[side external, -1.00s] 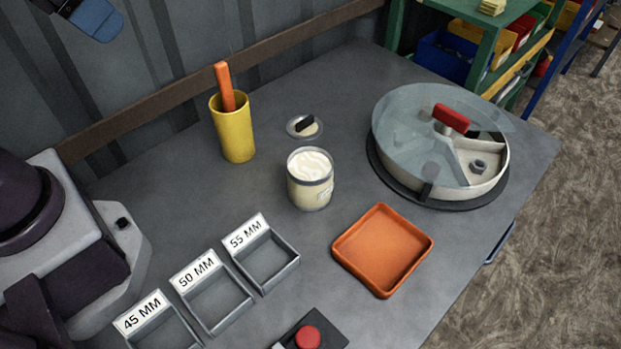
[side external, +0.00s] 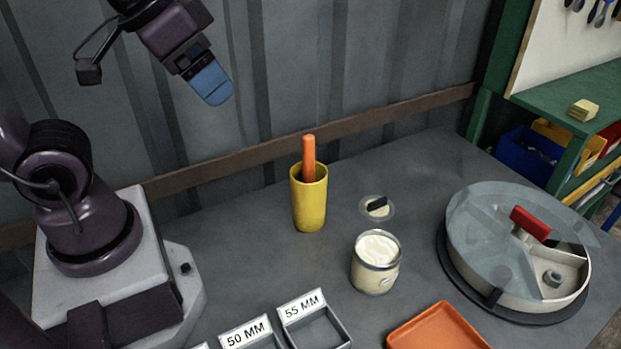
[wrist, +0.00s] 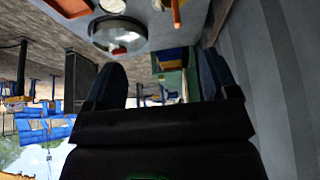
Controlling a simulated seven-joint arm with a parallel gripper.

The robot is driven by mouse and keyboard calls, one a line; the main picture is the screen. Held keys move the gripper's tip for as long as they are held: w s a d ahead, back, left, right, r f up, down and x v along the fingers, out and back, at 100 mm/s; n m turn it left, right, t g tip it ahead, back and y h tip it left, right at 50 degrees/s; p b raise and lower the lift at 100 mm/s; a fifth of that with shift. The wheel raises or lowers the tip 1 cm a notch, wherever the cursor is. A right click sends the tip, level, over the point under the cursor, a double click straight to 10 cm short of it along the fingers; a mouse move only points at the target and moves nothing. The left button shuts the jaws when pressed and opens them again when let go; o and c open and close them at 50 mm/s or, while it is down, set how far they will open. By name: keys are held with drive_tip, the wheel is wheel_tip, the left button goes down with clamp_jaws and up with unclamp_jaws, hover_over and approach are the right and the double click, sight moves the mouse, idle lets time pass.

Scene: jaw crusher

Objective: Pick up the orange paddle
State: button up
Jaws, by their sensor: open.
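The orange paddle (side external: 308,158) stands upright in a tall yellow cup (side external: 310,205) on the grey table. Only its upper part shows in the side view; the cup hides the rest. My gripper (side external: 210,85) is up at the left of the cup, well above the table and apart from the paddle, with blue fingertips pointing down. In the wrist view my gripper (wrist: 160,78) has its two fingers spread with nothing between them.
An open cream-filled jar (side external: 376,262) and its lid (side external: 377,207) are right of the cup. A round clear-lidded container (side external: 470,250) stands farther right. An orange tray (side external: 440,330) and labelled grey bins (side external: 315,325) are in front. A ribbed wall (side external: 300,80) rises behind.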

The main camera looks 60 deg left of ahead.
drive_tip(key=shift+c, duration=0.5)
drive_tip(key=c, duration=0.4)
